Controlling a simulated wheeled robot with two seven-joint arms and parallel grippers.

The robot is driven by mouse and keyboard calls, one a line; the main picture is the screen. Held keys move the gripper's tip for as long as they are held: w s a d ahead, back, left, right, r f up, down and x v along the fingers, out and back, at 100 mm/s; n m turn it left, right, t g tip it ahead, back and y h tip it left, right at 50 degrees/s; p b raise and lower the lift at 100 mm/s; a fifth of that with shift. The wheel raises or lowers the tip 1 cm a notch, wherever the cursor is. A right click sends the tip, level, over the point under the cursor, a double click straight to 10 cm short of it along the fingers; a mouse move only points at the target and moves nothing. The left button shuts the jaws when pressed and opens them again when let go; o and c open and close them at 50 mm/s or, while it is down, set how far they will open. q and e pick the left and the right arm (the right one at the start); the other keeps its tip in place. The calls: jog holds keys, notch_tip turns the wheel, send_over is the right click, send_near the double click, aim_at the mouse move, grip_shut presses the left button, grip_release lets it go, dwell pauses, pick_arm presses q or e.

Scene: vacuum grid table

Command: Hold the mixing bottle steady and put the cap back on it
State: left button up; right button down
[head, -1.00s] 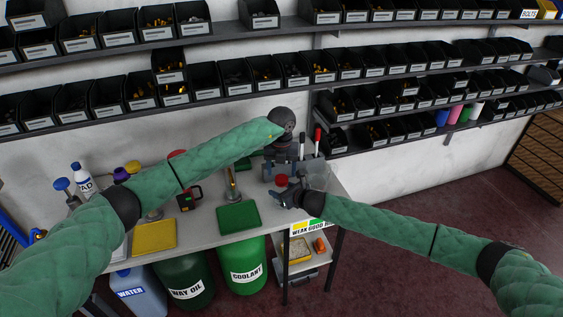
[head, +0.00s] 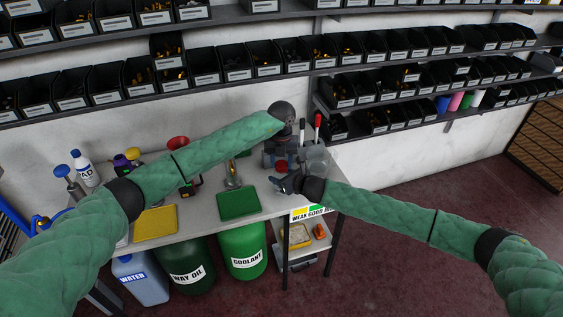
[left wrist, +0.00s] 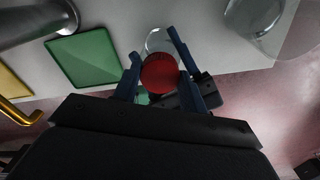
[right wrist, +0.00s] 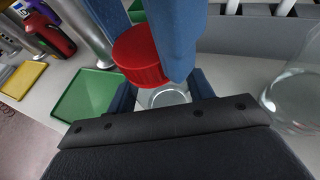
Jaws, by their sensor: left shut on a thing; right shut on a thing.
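The red cap (left wrist: 160,73) is between the fingers of my left gripper (left wrist: 154,58), which is shut on it and points down. The cap also shows in the right wrist view (right wrist: 140,55) and in the head view (head: 281,166). The clear mixing bottle (right wrist: 164,97) is between the fingers of my right gripper (right wrist: 163,90), which is shut on it from the side. In the right wrist view the cap is above the bottle and a little left of it. I cannot tell whether they touch. The bottle's lower part is hidden.
A clear container (right wrist: 298,95) stands right of the bottle. A green tray (head: 238,203) and a yellow tray (head: 155,226) lie on the table (head: 205,212). Upright handles with red and white grips (head: 318,124) stand behind the grippers. Shelves of black bins line the wall.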

pick_arm(q)
jog(key=m, duration=0.8)
jog(key=o, duration=1.2)
jog(key=shift+c, duration=0.2)
notch_tip(320, 180, up, 12)
jog(key=shift+w+a, duration=0.1)
